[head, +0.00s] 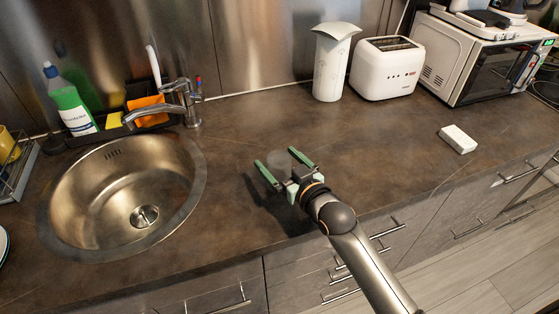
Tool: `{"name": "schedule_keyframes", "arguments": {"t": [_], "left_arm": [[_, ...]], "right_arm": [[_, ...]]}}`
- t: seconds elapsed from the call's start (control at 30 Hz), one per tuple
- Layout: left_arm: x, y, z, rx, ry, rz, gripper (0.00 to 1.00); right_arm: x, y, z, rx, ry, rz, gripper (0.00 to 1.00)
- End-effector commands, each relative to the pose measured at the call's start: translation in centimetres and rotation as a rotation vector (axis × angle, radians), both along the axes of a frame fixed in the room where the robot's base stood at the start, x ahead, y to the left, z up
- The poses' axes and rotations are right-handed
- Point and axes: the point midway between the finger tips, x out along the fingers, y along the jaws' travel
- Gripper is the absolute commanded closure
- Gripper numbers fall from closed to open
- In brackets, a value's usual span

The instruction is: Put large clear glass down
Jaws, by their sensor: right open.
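A large clear glass (279,160) stands on the dark countertop, right of the sink. It is very faint and its outline is hard to make out. My right gripper (285,165) is open, with its two green fingers on either side of the glass. Whether the fingers touch the glass cannot be told. My left gripper is not in the head view.
A round metal sink (75,200) with a faucet (185,100) lies at the left. A white canister (330,68), a toaster (386,70) and a microwave (485,65) stand along the back. A small white box (457,139) lies at the right. The counter between is clear.

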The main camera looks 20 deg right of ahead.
Motion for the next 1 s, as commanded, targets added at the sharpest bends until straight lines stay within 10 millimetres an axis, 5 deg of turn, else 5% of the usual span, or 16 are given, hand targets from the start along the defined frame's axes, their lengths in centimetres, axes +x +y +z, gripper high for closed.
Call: {"name": "schedule_keyframes", "arguments": {"t": [0.23,0.7,1.0], "left_arm": [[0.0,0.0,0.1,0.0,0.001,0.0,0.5],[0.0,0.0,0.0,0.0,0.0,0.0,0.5],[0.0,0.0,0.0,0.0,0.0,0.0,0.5]], "right_arm": [[-1.3,-0.3,0.4,0.0,0.001,0.0,0.0],[-9.7,-2.2,1.7,0.0,0.002,0.0,0.0],[-11.5,-2.7,2.1,0.0,-0.001,0.0,0.0]]}}
